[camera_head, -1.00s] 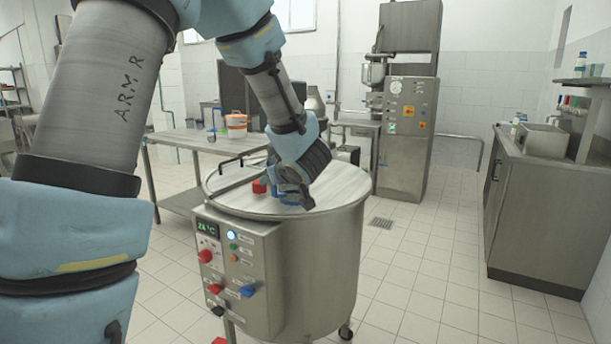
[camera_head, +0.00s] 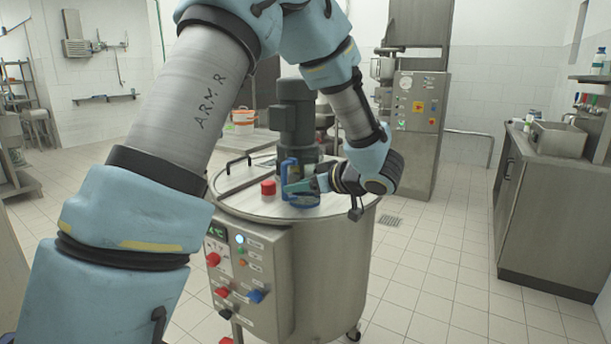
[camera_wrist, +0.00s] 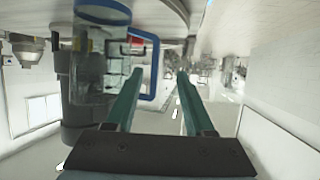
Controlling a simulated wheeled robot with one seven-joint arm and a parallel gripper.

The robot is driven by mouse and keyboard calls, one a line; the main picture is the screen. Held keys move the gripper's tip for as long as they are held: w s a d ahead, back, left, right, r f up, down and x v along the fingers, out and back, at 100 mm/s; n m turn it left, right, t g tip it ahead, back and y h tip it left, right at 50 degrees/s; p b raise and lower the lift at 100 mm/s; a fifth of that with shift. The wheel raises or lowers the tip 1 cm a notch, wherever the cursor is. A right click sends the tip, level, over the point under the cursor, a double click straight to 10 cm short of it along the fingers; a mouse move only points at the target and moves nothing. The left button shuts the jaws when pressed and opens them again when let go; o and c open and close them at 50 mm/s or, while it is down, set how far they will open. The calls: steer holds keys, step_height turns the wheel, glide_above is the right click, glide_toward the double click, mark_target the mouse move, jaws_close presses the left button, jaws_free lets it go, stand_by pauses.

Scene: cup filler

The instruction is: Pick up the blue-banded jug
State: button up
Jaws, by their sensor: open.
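The jug stands on the tank lid in the head view, a clear body with a blue foot and a blue handle (camera_head: 287,172). In the wrist view, which is upside down, its clear body (camera_wrist: 96,75) is on the left, with the blue handle (camera_wrist: 155,65) to its right. My gripper (camera_head: 300,186) is open beside the jug, its teal fingers partly across it. In the wrist view the handle appears between the open fingertips (camera_wrist: 158,75). I cannot tell whether they touch it.
The jug shares the round steel tank lid (camera_head: 235,189) with a red cap (camera_head: 268,188) and a dark grey motor (camera_head: 294,112) behind. The control box (camera_head: 235,262) is on the tank's front. A steel counter (camera_head: 540,215) stands at right; the tiled floor between is clear.

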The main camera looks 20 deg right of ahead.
mark_target(285, 199)
steer(key=x, duration=0.2)
steer(key=p+x, duration=0.1)
steer(key=x, duration=0.2)
steer(key=p+x, duration=0.1)
steer(key=x, duration=0.1)
steer(key=shift+w+d+f, duration=0.15)
steer(key=shift+w+f, duration=0.1)
steer(key=shift+w, duration=0.15)
jaws_close()
stand_by(0.3)
